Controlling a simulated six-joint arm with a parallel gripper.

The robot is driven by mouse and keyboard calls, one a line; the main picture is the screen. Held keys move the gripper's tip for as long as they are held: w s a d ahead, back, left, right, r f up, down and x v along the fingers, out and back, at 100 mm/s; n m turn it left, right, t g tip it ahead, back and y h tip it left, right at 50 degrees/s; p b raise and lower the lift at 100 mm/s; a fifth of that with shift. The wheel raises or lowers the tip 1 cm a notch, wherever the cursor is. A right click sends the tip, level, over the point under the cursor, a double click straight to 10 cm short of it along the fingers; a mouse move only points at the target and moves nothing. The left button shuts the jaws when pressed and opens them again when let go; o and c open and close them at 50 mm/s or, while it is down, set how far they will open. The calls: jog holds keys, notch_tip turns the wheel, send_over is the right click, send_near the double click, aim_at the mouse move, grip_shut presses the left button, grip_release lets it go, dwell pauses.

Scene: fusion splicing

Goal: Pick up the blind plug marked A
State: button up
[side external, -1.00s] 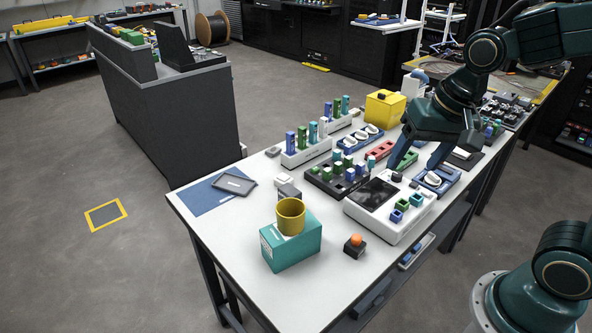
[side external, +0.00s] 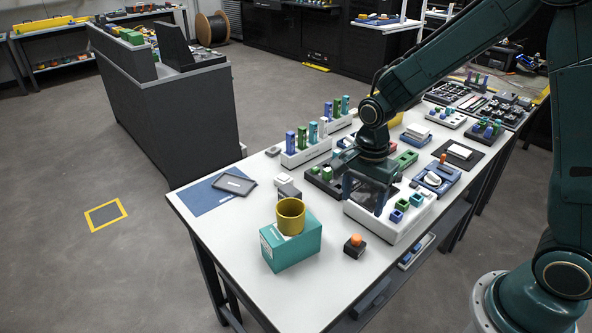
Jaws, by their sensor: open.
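My gripper (side external: 366,203) points down over the black screen of the white device (side external: 400,232) and the right end of the black tray (side external: 318,183). It is open, and I see nothing between its fingers. Several small green, blue and teal plugs stand in the black tray, among them a green one (side external: 326,174); my gripper hides part of the tray. More small plugs sit at the right of the white device, such as a blue one (side external: 396,216). No letter can be read on any plug, so I cannot tell which is marked A.
A teal box (side external: 290,247) with a yellow cup (side external: 291,213) stands at the front left. A black block with an orange button (side external: 355,244) is near the front edge. A white rack (side external: 305,152) holds tall plugs behind the tray.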

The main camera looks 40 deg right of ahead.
aim_at(357, 237)
jog(key=shift+f, duration=0.2)
jog(key=shift+f, duration=4.2)
jog(key=shift+f, duration=0.1)
jog(key=shift+s+f, duration=0.1)
jog(key=shift+f, duration=2.4)
jog(key=c, duration=1.1)
jog(key=shift+r, duration=0.1)
